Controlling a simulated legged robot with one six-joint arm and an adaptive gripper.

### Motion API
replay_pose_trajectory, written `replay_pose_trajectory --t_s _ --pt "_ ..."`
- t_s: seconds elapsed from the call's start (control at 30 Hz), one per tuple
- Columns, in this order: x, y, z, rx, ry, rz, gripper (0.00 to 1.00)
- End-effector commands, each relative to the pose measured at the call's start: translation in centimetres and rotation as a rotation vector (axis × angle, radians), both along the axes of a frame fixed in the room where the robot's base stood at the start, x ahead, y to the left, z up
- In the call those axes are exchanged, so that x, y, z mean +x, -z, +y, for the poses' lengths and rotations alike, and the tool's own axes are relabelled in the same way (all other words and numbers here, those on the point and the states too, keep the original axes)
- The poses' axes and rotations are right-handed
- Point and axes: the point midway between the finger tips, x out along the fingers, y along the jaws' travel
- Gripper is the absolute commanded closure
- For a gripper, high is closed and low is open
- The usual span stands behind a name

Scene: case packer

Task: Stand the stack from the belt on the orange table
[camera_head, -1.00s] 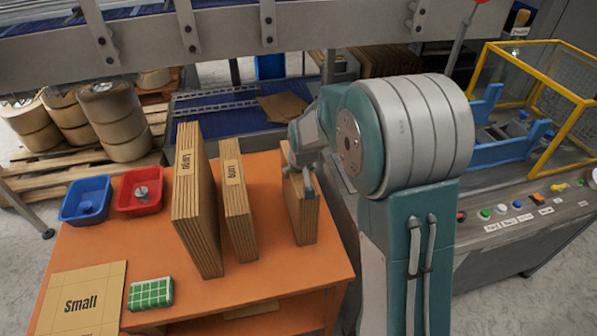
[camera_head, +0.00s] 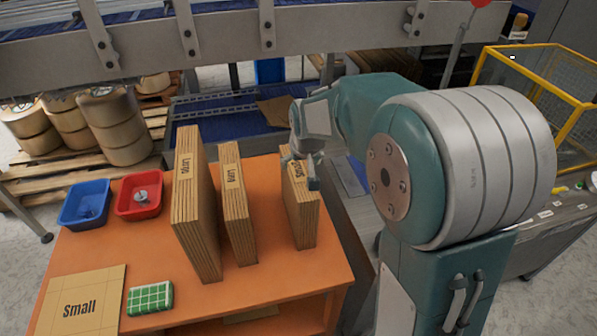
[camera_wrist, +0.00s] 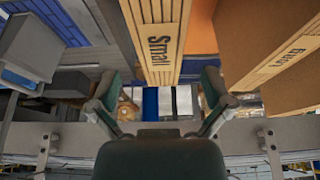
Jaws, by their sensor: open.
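The stack labelled Small (camera_head: 302,205) stands upright on the orange table (camera_head: 270,287), near its right edge. In the wrist view the same stack (camera_wrist: 160,60) lies ahead, between the lines of the two fingers. My gripper (camera_head: 302,172) is at the upper part of this stack in the head view; its fingers (camera_wrist: 158,100) are spread apart in the wrist view, with nothing gripped. Part of the stack's top is hidden behind my gripper. Two other stacks, a large one (camera_head: 197,215) and a thinner one labelled Long (camera_head: 239,210), stand upright to its left.
A blue bin (camera_head: 86,203), a red bin (camera_head: 138,195), a flat Small sheet (camera_head: 82,300) and a green checked block (camera_head: 150,298) lie on the table's left part. The blue belt (camera_head: 215,112) runs behind, below a grey beam (camera_head: 330,38).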

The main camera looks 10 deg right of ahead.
Motion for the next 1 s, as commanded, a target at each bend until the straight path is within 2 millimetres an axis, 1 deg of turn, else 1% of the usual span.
replay_pose_trajectory --t_s 0.03,0.1,0.2,0.37,0.47,0.6,0.7,0.8,1.0 --pt "-0.3 -1.0 0.0 0.0 0.0 -0.005 0.0" --pt "-0.7 -2.1 0.0 0.0 0.0 -0.004 0.0" --pt "-1.2 -3.1 0.0 0.0 0.0 -0.003 0.0" --pt "-1.8 -4.0 0.0 0.0 0.0 -0.002 0.0" --pt "-2.9 -5.0 0.0 0.0 0.0 -0.01 0.0" --pt "-6.0 -6.9 0.0 0.0 0.0 -0.024 0.0" --pt "-8.2 -8.0 0.0 0.0 0.0 -0.032 0.0" --pt "-10.5 -9.0 0.0 0.0 0.0 -0.042 0.0" --pt "-15.2 -10.2 0.0 0.001 0.0 -0.06 0.0"
